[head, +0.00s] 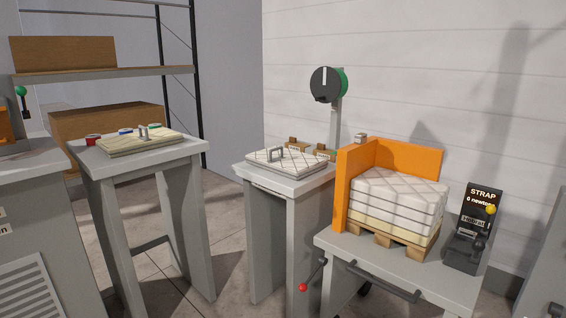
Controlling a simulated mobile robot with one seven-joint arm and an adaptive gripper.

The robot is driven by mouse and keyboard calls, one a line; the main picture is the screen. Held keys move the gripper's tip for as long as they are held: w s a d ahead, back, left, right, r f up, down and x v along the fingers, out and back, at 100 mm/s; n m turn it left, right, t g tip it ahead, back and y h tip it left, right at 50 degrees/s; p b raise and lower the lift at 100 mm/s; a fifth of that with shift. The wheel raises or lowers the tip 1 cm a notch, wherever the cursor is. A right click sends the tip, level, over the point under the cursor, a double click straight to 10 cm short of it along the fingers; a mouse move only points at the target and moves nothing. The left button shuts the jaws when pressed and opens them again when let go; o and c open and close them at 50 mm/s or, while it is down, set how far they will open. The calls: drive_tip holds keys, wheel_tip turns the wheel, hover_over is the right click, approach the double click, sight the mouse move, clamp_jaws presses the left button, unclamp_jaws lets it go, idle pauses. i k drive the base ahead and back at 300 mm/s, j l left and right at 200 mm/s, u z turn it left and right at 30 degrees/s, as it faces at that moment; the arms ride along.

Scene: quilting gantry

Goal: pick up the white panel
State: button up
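A white quilted panel (300,164) with a grey handle on top lies flat on the grey middle stand (290,190). A cream-coloured quilted panel (120,148), also with a handle, lies on the grey left stand (90,165). Several white quilted slabs are stacked (398,200) on a small wooden pallet (390,240) at the right. My gripper is not in view.
An orange corner guard (405,158) stands behind and left of the stack, on a grey cart (440,285) with a dark handle. A black STRAP box (475,230) stands right of it. A dial on a post (328,84) rises behind the middle stand. Floor shows between the stands.

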sight(296, 165)
drive_tip(key=i+z, duration=0.2)
drive_tip(key=z, duration=0.25)
drive_tip(key=i+j+z, duration=0.2)
drive_tip(key=z, duration=0.25)
drive_tip(key=i+j+z, duration=0.1)
drive_tip(key=i+j, duration=0.15)
drive_tip(key=i+j+z, duration=0.15)
drive_tip(key=j, duration=0.25)
drive_tip(key=i+j+z, duration=0.1)
drive_tip(key=i+j, duration=0.4)
drive_tip(key=j, duration=0.15)
drive_tip(key=i+j, duration=0.2)
drive_tip(key=j, duration=0.2)
